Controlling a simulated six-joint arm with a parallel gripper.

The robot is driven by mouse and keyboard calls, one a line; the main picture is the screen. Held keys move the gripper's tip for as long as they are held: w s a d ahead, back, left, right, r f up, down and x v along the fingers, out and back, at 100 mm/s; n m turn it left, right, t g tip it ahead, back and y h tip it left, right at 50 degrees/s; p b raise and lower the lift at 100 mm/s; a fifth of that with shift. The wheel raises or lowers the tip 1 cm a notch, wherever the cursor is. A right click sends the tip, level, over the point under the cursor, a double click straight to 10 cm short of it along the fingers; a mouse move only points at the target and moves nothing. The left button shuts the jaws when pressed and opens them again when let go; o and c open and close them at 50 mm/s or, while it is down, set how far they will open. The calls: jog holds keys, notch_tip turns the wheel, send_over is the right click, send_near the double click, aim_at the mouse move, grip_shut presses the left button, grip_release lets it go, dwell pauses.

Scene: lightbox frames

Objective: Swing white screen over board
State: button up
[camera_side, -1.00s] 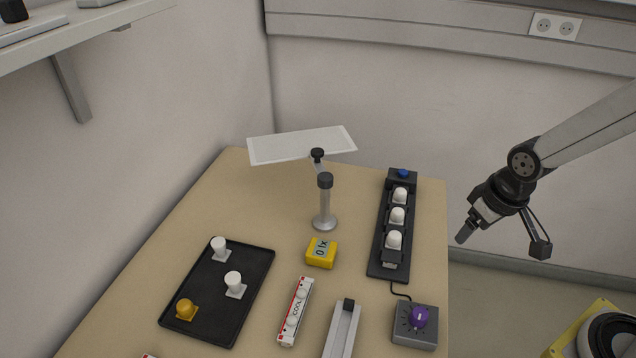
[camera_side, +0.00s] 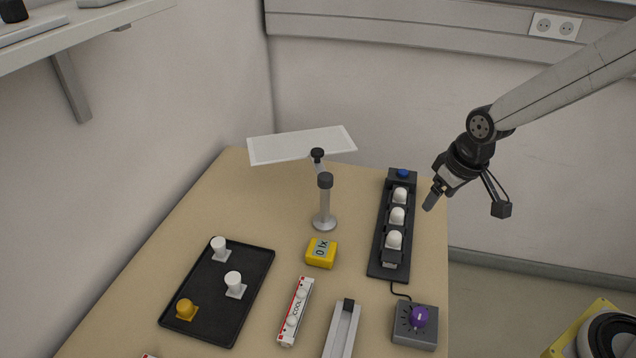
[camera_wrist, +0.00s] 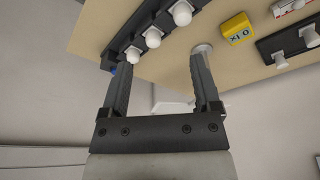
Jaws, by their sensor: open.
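The white screen (camera_side: 301,145) is a flat, pale framed panel on a jointed arm atop a grey post (camera_side: 325,203). It hangs over the far left of the table, away from the board. The black board (camera_side: 391,225) stands to the right of the post, with several white bulbs in a row and a blue button at its far end. My gripper (camera_side: 432,200) is above the table's right edge, just right of the board, apart from the screen. In the wrist view its two fingers (camera_wrist: 157,80) are spread with nothing between them; part of the screen (camera_wrist: 172,107) shows beyond them.
A yellow meter (camera_side: 321,253) reads 0 lx near the post. A black tray (camera_side: 237,301) with bulbs, a bulb box (camera_side: 297,312), a grey channel (camera_side: 342,330) and a purple-knob dimmer (camera_side: 415,325) stand nearer. A shelf (camera_side: 90,28) is at upper left.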

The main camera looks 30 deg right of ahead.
jog(key=w+a+r+n, duration=0.1)
jog(key=w+a, duration=0.1)
jog(key=w, duration=0.5)
jog(key=w+a+r+n, duration=0.1)
jog(key=w+a+r, duration=0.1)
jog(key=w, duration=0.5)
jog(key=n+t+y, duration=0.1)
jog(key=n+y, duration=0.1)
jog(key=n, duration=0.1)
send_near(318, 151)
jog(key=shift+w+a+f, duration=0.1)
jog(key=shift+w+f, duration=0.3)
jog(key=shift+f, duration=0.1)
jog(key=shift+x, duration=3.9)
jog(key=shift+s, duration=0.1)
jog(key=shift+c, duration=0.2)
grip_shut()
